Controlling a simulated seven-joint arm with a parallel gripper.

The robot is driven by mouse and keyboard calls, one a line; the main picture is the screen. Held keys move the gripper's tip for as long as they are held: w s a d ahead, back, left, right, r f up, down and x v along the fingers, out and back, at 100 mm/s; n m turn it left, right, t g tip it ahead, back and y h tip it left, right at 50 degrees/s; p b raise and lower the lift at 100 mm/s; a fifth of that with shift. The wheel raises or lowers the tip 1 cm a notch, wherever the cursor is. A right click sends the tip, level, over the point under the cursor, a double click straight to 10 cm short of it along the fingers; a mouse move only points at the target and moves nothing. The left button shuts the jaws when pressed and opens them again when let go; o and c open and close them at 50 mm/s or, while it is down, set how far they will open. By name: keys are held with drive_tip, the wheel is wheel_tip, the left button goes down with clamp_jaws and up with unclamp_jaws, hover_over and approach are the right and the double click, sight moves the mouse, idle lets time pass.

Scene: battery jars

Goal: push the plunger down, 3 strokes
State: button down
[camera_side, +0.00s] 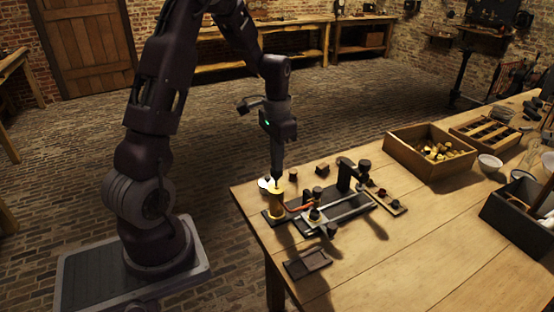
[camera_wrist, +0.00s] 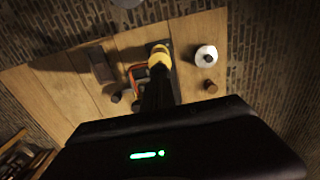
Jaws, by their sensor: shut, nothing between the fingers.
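A yellow, brass-coloured cylinder (camera_side: 277,205) stands upright on the dark base near the left corner of the wooden table. I take it to be the jar with the plunger. In the wrist view the yellow cylinder (camera_wrist: 159,56) shows just beyond my fingers. My gripper (camera_side: 276,182) is shut and empty, pointing down directly over the top of the cylinder. I cannot tell whether the fingertips touch the plunger, since they hide its top. In the wrist view my gripper (camera_wrist: 158,80) lines up with the cylinder.
A white round piece (camera_side: 265,183) is close behind the cylinder. A dark tray (camera_side: 307,263) lies near the front edge. A wooden box of brass parts (camera_side: 400,153) stands to the right. The front right tabletop is clear.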

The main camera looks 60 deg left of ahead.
drive_tip(key=shift+f, duration=1.3)
drive_tip(key=shift+s, duration=0.1)
wheel_tip(320, 180, up, 14)
drive_tip(key=shift+r, duration=0.15)
wheel_tip(320, 180, down, 12)
drive_tip(key=shift+r, duration=0.15)
idle(0.7)
